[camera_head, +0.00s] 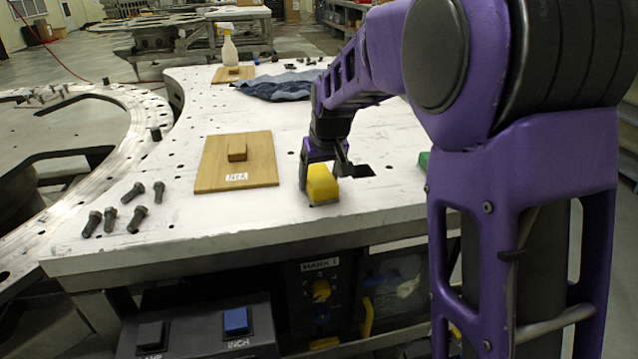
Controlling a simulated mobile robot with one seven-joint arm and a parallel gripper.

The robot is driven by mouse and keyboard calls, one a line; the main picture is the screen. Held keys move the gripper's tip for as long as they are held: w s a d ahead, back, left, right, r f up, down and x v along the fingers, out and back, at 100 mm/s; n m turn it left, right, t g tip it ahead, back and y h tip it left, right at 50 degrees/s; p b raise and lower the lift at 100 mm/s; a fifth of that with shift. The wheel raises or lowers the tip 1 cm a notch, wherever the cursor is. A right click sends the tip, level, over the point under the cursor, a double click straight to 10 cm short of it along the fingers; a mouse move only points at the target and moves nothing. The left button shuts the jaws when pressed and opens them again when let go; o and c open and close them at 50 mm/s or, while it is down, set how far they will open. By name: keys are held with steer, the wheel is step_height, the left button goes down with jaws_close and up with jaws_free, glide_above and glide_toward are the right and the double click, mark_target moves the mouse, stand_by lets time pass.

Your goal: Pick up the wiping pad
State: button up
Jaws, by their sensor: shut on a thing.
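The wiping pad (323,184) is a yellow block with a darker underside. It is near the front edge of the white table, right of a wooden board. My gripper (322,172) reaches down over it from my purple arm. The fingers are shut on the pad, one at its left side and one at its right. The pad looks to be at or just above the table top; I cannot tell if it touches.
The white table (200,215) has bolt holes. A wooden board (262,172) bears a small wooden block (237,151) and a label. Several dark bolts (137,217) lie at front left. A blue cloth (280,88) and spray bottle (229,50) are farther back. A green object (423,160) is partly hidden by my arm.

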mark_target(319, 175)
steer(key=c, duration=0.3)
step_height(319, 175, up, 11)
steer(key=shift+f+p, duration=0.2)
steer(key=shift+p, duration=0.95)
steer(key=shift+c, duration=0.2)
steer(key=o, duration=0.9)
steer(key=c, duration=0.7)
steer(key=shift+s, duration=0.1)
